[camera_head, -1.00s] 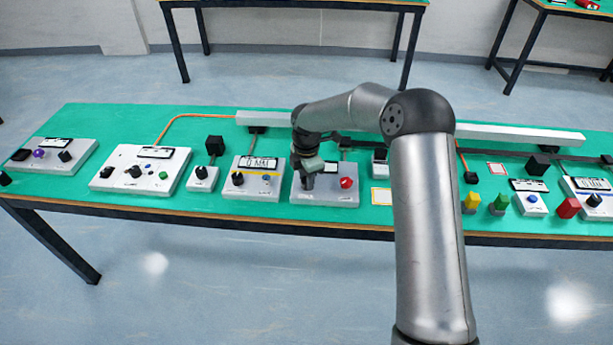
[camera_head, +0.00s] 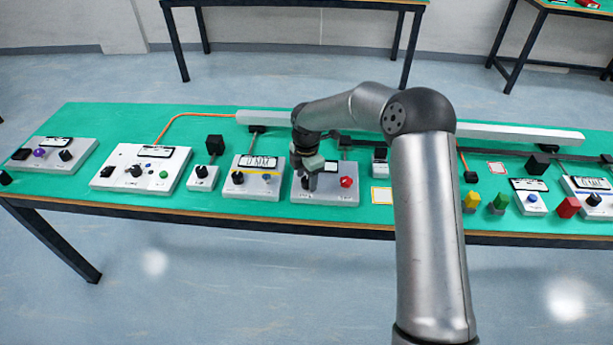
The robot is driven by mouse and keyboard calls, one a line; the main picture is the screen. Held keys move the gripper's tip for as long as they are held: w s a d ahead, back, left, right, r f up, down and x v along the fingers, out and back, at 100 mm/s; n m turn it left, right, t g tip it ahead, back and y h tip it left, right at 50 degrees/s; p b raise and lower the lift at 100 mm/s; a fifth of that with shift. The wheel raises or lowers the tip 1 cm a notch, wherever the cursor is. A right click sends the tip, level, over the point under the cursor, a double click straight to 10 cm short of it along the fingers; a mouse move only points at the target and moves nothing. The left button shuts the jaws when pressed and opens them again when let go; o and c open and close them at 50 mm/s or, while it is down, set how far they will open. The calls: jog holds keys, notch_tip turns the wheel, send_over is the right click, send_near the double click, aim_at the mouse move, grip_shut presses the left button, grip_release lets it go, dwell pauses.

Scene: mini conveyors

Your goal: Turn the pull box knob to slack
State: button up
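A grey control box (camera_head: 336,196) stands near the middle of the green table, with a red round button (camera_head: 346,182) on its right side. Its small printed labels are too small to read, so I cannot confirm that it is the pull box. My gripper (camera_head: 309,186) points down over the left part of this box. Its dark fingers are at or just above the box's top, where they and the wrist hide any knob. I cannot tell whether the fingers are closed on a knob or touching it.
A box with a display and yellow stripe (camera_head: 253,178) stands close to the left. A white box (camera_head: 140,168) is farther left. A framed card (camera_head: 381,196) lies to the right, then yellow (camera_head: 471,201) and green blocks (camera_head: 498,203). A long white rail (camera_head: 500,134) runs behind.

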aim_at(306, 179)
notch_tip(306, 179, up, 18)
jog(key=shift+f+b, duration=0.25)
jog(key=shift+b, duration=0.05)
dwell(0.5)
jog(key=s+d+r+m, duration=0.1)
jog(key=s+d+m, duration=0.3)
jog(key=s, duration=0.3)
jog(key=s+d+r+m+h, duration=0.1)
jog(key=s+d+m, duration=0.2)
jog(key=s+m, duration=0.25)
jog(key=s+d+r+m, duration=0.1)
jog(key=s+d+m, duration=0.3)
jog(key=s, duration=0.3)
jog(key=s+d+f+m, duration=0.2)
jog(key=s+m, duration=0.3)
jog(key=s, duration=0.3)
jog(key=s+d+f+m+y, duration=0.1)
jog(key=s+d+f+m, duration=0.1)
jog(key=s+d+m, duration=0.2)
jog(key=s+m, duration=0.2)
jog(key=s, duration=0.2)
jog(key=shift+s+f+p, duration=0.2)
jog(key=shift+s+p, duration=0.1)
